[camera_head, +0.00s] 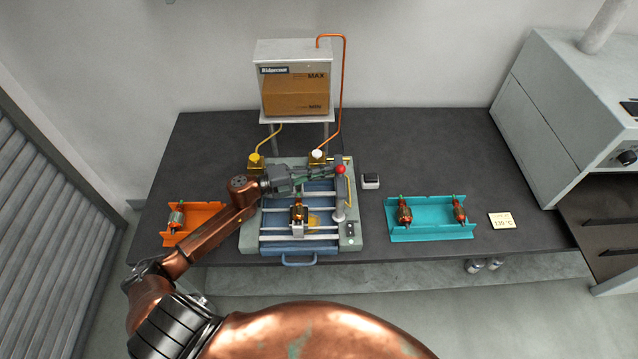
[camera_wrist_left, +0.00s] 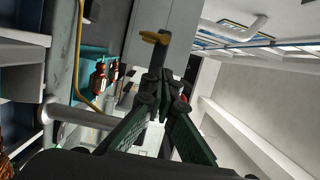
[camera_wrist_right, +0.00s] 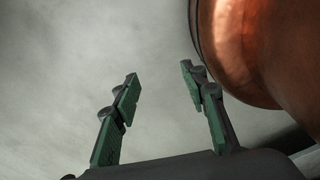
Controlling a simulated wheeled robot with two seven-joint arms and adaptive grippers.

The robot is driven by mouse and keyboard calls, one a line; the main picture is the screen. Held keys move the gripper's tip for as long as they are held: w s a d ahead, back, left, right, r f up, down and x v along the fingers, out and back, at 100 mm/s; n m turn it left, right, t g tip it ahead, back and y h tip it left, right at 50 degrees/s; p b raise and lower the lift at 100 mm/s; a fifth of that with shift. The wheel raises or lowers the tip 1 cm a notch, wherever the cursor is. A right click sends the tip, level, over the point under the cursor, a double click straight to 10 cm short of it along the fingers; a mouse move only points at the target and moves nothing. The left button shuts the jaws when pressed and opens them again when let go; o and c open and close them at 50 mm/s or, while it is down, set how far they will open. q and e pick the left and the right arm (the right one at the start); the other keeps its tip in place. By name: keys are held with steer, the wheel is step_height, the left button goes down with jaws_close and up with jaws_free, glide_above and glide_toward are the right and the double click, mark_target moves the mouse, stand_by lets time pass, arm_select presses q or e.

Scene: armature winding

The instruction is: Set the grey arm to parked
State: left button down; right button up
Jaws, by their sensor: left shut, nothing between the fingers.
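The grey arm (camera_head: 339,194) stands at the right side of the winding machine (camera_head: 251,238), with a red ball (camera_head: 340,169) at its far end. My left gripper (camera_head: 331,172) reaches in from the left over the machine. Its fingers are shut and empty, with the tips close beside the red ball; whether they touch it I cannot tell. In the left wrist view the left fingertips (camera_wrist_left: 160,78) meet, and a bit of red shows behind them. My right gripper (camera_wrist_right: 158,78) is open and empty, away from the table, and shows only in the right wrist view.
An armature (camera_head: 298,211) sits in the machine. An orange tray (camera_head: 207,216) is at left, a teal tray (camera_head: 432,233) with two armatures at right. A supply box (camera_head: 294,83) with a copper pipe stands behind. A small dark-topped block (camera_head: 370,181) lies right of the machine.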

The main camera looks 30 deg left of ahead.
arm_select(q)
steer(key=shift+x, duration=1.6)
arm_select(e)
steer(key=shift+w+r, duration=0.3)
steer(key=shift+w, duration=0.6)
steer(key=shift+s, duration=0.25)
arm_select(q)
steer(key=shift+a, duration=0.15)
steer(key=v, duration=1.1)
steer(key=shift+s+a, duration=0.3)
arm_select(e)
steer(key=shift+w, duration=0.1)
arm_select(q)
steer(key=shift+r+p, duration=0.1)
steer(key=shift+p, duration=0.25)
arm_select(e)
steer(key=shift+r, duration=0.1)
